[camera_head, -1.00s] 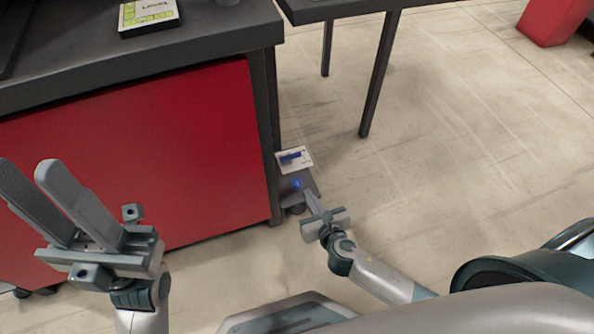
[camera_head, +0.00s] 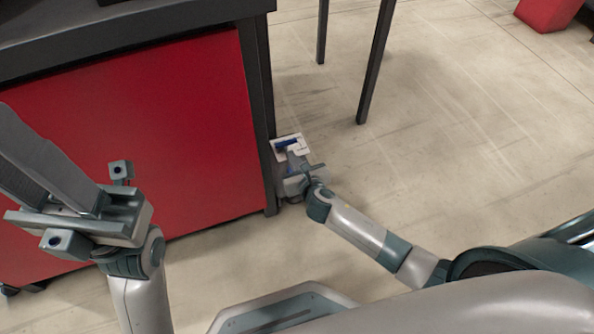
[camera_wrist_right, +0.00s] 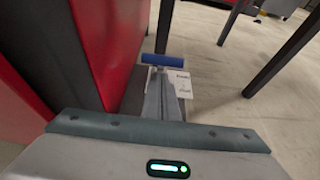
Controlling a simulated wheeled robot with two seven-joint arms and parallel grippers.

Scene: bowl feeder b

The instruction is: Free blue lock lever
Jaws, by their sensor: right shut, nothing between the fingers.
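The blue lever (camera_head: 287,143) shows as a small blue bar over a white labelled plate (camera_head: 298,150), low beside the red cabinet's corner leg. In the right wrist view the blue bar (camera_wrist_right: 162,60) lies crosswise just beyond my right fingertips. My right gripper (camera_head: 291,158) is shut and empty, its fingers pointing at the lever area. In the right wrist view its fingers (camera_wrist_right: 163,80) are together; I cannot tell whether they touch the bar. The round blue part seen earlier is hidden behind my right gripper. My left gripper (camera_head: 18,150) is open and empty at the left.
A red cabinet (camera_head: 150,120) with a dark top stands at the left, its dark leg (camera_head: 265,130) close to the lever. A dark table leg (camera_head: 376,65) stands to the right. A red object (camera_head: 548,12) is far right. The floor (camera_head: 440,150) between is clear.

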